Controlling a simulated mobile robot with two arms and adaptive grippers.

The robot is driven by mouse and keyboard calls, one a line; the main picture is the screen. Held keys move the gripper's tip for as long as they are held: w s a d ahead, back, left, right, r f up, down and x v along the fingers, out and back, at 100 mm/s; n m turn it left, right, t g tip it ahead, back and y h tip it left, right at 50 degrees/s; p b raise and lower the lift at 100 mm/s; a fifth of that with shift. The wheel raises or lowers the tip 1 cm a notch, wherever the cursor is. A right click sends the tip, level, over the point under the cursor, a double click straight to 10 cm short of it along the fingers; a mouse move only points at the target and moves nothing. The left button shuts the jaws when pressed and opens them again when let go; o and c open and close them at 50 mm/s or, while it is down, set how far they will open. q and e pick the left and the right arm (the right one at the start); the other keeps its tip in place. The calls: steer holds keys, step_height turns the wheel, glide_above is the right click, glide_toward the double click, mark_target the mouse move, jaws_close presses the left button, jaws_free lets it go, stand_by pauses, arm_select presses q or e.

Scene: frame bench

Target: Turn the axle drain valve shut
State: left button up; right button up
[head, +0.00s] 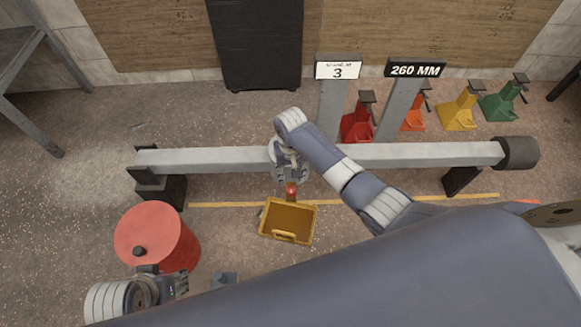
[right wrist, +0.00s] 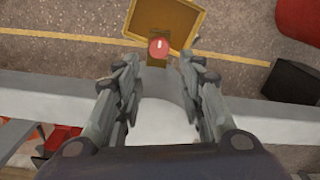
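The axle is a long grey beam (head: 215,160) running left to right in the head view. The drain valve, with a round red handle (head: 291,189), sits low at the beam's front side. In the right wrist view the red handle (right wrist: 158,47) lies just beyond my fingertips, with a pale mark on its face. My right gripper (head: 290,178) is over the beam, pointing at the valve. In the right wrist view its fingers (right wrist: 163,68) are apart with nothing gripped between them. My left gripper (head: 180,284) is at the lower left by the drum; its fingers are unclear.
A yellow tray (head: 267,232) lies on the floor below the valve. A red drum (head: 150,232) stands at the left. Signs marked 3 (head: 338,70) and 260 MM (head: 415,70) stand behind the beam, with red, yellow and green jack stands (head: 500,105) at the right.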

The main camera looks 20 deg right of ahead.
steer(key=shift+r, duration=1.35)
steer(key=shift+s, duration=0.1)
